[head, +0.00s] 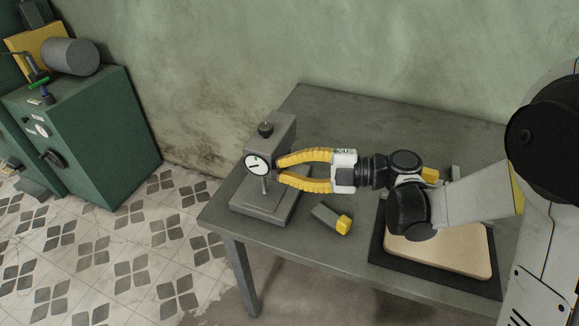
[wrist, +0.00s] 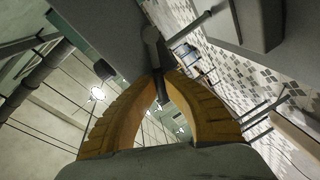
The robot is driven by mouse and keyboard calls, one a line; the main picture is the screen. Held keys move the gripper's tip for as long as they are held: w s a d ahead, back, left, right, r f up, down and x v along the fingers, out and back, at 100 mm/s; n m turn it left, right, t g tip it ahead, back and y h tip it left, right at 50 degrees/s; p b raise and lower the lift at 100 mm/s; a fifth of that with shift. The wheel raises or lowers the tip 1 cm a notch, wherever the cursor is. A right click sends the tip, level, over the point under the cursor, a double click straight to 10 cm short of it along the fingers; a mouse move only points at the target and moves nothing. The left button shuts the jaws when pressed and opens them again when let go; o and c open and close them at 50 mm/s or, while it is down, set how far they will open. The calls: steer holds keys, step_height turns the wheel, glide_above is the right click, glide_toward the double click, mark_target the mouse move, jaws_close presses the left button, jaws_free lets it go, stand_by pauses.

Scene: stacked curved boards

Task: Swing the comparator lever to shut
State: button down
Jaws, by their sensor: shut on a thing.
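The comparator (head: 284,130) is a grey stand at the left end of the table, with a round white dial (head: 258,165), a black knob on top and a flat base. My gripper (head: 280,170) has yellow ribbed fingers and reaches in from the right, its tips at the column beside the dial. In the wrist view the fingers (wrist: 161,88) close on a dark lever (wrist: 154,55) with a rounded pivot end against the comparator's grey body. In the head view the lever is hidden behind the fingertips and dial.
A grey block with a yellow end (head: 343,224) lies on the table (head: 330,110) below my gripper. A beige board (head: 450,255) rests on a black mat at the right, under my arm. A green cabinet (head: 100,130) stands on the tiled floor at left. The table's back is clear.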

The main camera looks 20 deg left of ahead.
steer(key=shift+s+a+f+n, duration=0.1)
steer(key=shift+f+n, duration=0.1)
steer(key=shift+n, duration=0.1)
stand_by(0.4)
steer(key=c, duration=1.4)
jaws_free()
steer(key=shift+a+f, duration=0.1)
steer(key=d, duration=0.4)
steer(key=d+r, duration=0.1)
steer(key=d, duration=0.3)
steer(key=w+d, duration=0.1)
steer(key=d, duration=0.3)
steer(key=shift+r, duration=0.4)
steer(key=shift+w, duration=0.1)
